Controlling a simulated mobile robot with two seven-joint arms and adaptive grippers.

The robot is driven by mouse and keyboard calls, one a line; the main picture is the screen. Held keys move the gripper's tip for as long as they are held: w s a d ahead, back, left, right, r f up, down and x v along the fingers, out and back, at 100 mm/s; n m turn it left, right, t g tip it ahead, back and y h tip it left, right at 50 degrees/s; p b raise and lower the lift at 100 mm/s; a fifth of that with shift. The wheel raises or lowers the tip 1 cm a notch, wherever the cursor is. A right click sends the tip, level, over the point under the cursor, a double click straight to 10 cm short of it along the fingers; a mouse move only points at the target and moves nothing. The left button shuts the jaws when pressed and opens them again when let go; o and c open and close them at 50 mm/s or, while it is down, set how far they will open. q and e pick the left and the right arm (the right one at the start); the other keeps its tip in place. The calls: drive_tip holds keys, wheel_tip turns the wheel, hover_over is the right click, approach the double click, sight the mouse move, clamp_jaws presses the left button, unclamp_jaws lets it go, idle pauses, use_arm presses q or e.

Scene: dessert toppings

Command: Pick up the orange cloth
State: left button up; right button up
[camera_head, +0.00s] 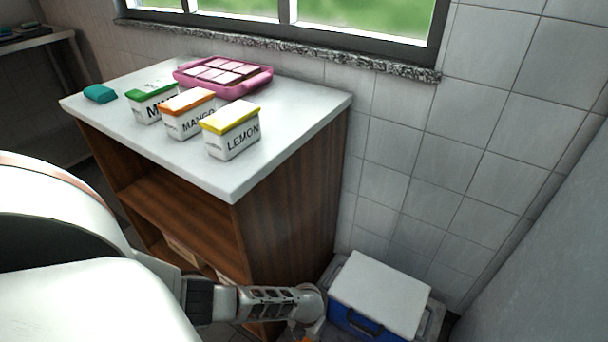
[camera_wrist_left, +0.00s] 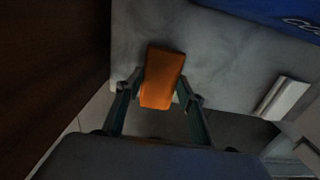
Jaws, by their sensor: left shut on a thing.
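The orange cloth (camera_wrist_left: 162,72) is a folded, block-like piece between the two fingers of my left gripper (camera_wrist_left: 159,92) in the left wrist view. The fingers touch it from both sides, so the gripper is shut on it. A grey surface lies behind the cloth; I cannot tell whether the cloth still touches it. In the head view my left arm reaches down beside the shelf, and only a small orange patch shows at the bottom edge. My right gripper is not in view.
A blue cooler with a white lid (camera_head: 382,293) stands right of my left arm. The wooden shelf (camera_head: 290,205) is close on the left. On its white top are the lemon box (camera_head: 232,138), mango box (camera_head: 184,121), a green-lidded box (camera_head: 147,108), a pink tray (camera_head: 262,84) and a teal cloth (camera_head: 100,94).

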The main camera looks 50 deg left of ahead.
use_arm(q)
drive_tip(key=r+p, duration=0.1)
drive_tip(key=r, duration=0.1)
drive_tip(key=w+r+p, duration=0.1)
drive_tip(key=r, duration=0.2)
drive_tip(key=r+p, duration=0.1)
drive_tip(key=r, duration=0.2)
drive_tip(key=shift+w+r, duration=0.2)
drive_tip(key=shift+w, duration=0.1)
wheel_tip(320, 180, up, 9)
drive_tip(key=p, duration=0.4)
hover_over(306, 340)
drive_tip(key=shift+w+r+p, duration=0.1)
drive_tip(key=shift+r+p, duration=0.2)
drive_tip(key=shift+p, duration=0.05)
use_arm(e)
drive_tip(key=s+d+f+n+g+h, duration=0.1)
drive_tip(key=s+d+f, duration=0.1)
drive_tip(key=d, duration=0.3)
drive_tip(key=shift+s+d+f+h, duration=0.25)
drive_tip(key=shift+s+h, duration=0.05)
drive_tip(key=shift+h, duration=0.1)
